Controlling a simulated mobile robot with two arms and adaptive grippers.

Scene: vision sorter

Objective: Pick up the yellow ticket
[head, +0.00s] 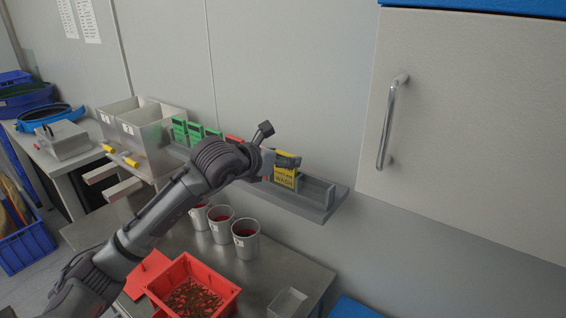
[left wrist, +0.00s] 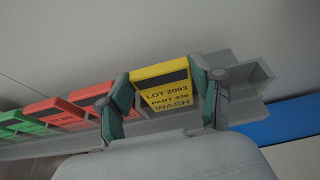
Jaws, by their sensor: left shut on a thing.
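The yellow ticket (head: 285,178) stands at the right part of a grey wall rack (head: 312,205) in the head view. In the left wrist view the yellow ticket (left wrist: 164,92) shows black print reading LOT 2093, PART 436, WASH. My left gripper (head: 286,161) is shut on the yellow ticket, and in the left wrist view its fingers (left wrist: 164,100) sit at the ticket's left and right edges. The ticket's lower end still appears to be at the rack. My right gripper is not in view.
Red tickets (left wrist: 92,95) and green tickets (head: 180,128) stand in the rack to the left. Metal cups (head: 245,240) and a red bin (head: 225,297) are on the table below. A cabinet with a metal handle (head: 388,120) is at right.

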